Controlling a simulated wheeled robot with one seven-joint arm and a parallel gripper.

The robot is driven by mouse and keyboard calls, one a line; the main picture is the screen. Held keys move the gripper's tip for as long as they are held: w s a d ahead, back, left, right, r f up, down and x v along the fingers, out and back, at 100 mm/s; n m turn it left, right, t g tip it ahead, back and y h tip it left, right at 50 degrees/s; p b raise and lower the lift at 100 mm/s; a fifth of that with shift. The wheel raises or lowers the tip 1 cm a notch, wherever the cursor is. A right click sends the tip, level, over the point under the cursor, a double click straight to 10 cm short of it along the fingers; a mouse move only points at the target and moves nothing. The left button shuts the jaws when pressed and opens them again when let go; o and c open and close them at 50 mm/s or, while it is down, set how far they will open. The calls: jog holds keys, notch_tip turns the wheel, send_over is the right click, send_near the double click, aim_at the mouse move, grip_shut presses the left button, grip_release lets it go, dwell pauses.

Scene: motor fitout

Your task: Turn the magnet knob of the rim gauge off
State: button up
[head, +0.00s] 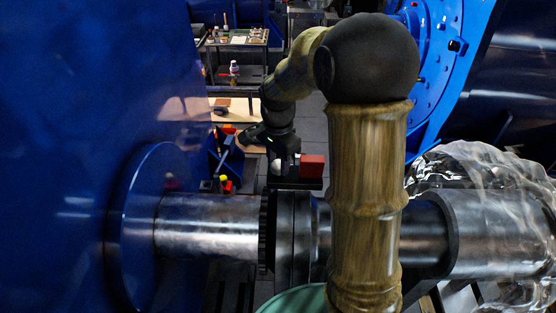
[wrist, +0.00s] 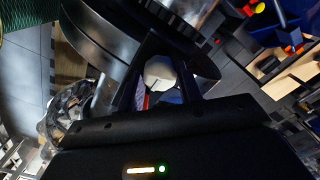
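My gripper (head: 279,157) hangs over the dark coupling (head: 292,225) on the steel shaft in the head view. In the wrist view, my gripper (wrist: 170,70) has its two dark fingers apart. A pale rounded part (wrist: 160,72) shows between them, and I cannot tell whether the fingers touch it. A red block (head: 312,166) is at the coupling's top, just right of the fingers, and looks like part of the rim gauge. A bit of red also shows beside the left finger in the wrist view (wrist: 146,101). The magnet knob's setting cannot be made out.
A large blue motor housing (head: 70,130) fills the left. Clear crumpled plastic (head: 480,165) lies around the right shaft section. Small red and yellow items (head: 225,182) show behind the left shaft. A bench (head: 240,40) with small items stands at the back.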

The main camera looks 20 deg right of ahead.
jog(key=shift+c, duration=0.8)
jog(key=shift+n, duration=0.4)
jog(key=n, duration=0.8)
jog(key=shift+n+b, duration=0.3)
jog(key=n, duration=0.4)
jog(key=shift+n, duration=0.3)
jog(key=shift+n+p, duration=0.3)
jog(key=shift+n, duration=1.7)
